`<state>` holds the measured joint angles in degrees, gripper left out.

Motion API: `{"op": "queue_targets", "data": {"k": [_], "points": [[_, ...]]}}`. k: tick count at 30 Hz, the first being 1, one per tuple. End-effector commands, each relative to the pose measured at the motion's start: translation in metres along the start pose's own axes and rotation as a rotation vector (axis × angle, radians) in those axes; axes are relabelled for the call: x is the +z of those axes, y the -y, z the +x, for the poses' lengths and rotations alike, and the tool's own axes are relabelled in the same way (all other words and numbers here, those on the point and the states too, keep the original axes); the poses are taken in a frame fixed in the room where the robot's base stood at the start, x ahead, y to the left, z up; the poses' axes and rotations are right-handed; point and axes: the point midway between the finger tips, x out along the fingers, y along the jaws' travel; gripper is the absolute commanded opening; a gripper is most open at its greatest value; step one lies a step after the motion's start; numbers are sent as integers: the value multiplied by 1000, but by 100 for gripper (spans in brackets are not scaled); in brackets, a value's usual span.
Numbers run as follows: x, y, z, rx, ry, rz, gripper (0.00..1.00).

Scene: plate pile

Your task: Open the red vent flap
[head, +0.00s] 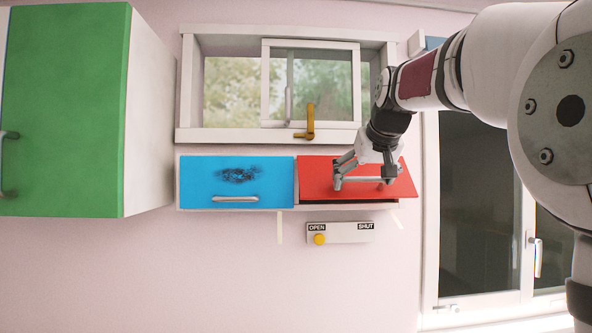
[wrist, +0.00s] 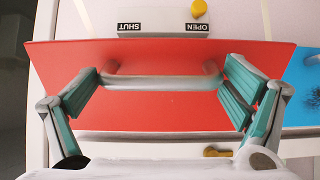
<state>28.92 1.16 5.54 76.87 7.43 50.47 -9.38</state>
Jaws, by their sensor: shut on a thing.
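The red vent flap (head: 316,178) is right of a blue flap, below the window. Its lower edge stands out from the frame, with a dark gap beneath, so it is partly open. Its grey bar handle (head: 360,180) runs along the lower part. My gripper (head: 361,176) is at the handle, shut on it with one finger at each end. In the wrist view, the red flap (wrist: 190,55) fills the middle, and the teal-padded fingers of my gripper (wrist: 163,82) flank the handle (wrist: 163,83). The exact finger contact is hard to see.
The blue flap (head: 265,180) with a dark smudge is shut on the left. A panel (head: 345,235) marked OPEN and SHUT, with a yellow knob (head: 319,239) at OPEN, is below. A window with an ochre handle (head: 310,122) is above; a green cabinet (head: 65,100) stands left.

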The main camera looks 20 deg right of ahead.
Motion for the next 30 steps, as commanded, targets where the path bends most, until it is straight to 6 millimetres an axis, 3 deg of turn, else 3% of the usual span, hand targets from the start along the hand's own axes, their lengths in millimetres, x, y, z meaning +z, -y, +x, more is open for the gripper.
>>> {"op": "queue_targets", "data": {"k": [1,9,30], "points": [[-8,2,-12,-5,-22,3,44],[-15,3,-22,-4,-28,3,44],[-18,3,-24,-3,-27,1,44]]}}
